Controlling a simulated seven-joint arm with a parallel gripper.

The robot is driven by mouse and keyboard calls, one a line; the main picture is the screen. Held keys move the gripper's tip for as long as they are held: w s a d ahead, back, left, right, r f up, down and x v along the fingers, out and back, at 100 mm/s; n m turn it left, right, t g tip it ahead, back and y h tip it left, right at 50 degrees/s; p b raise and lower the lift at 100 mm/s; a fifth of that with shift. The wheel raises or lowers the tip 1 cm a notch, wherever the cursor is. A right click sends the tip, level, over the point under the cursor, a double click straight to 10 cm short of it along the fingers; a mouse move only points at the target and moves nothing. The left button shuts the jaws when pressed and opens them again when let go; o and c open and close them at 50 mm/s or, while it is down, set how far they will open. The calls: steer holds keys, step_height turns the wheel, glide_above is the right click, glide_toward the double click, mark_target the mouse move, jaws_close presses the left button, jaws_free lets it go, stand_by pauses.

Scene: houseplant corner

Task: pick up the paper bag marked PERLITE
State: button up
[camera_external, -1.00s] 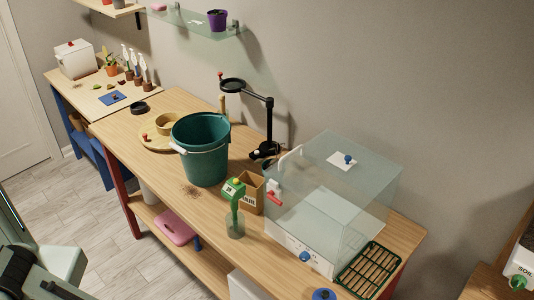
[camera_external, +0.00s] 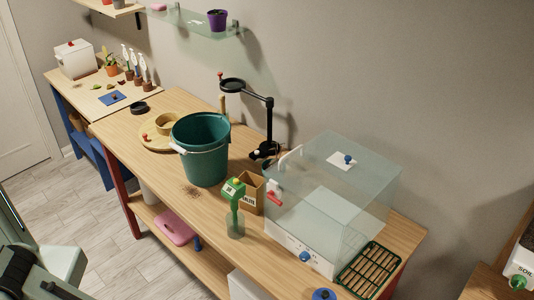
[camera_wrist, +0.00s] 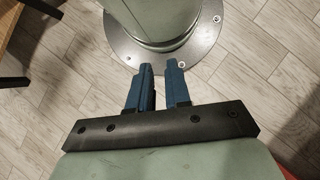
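A brown paper bag (camera_external: 252,196) with a white label stands on the wooden bench in the external view, between the teal bucket and the clear box. Only the end of the label's lettering shows; a green-topped bottle (camera_external: 234,206) in front hides part of it. My gripper (camera_wrist: 160,68) shows in the wrist view as two blue fingers with a gap between them, open and empty. It points down at the floor and my base, far from the bag. In the external view my fingers are not in sight; only arm parts show at the lower left.
The teal bucket (camera_external: 200,152) stands left of the bag. The clear box (camera_external: 336,195) is close on its right. A black magnifier stand (camera_external: 268,125) is behind. A green rack (camera_external: 367,270) lies at the bench's right end.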

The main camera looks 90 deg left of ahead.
steer(key=o, duration=1.4)
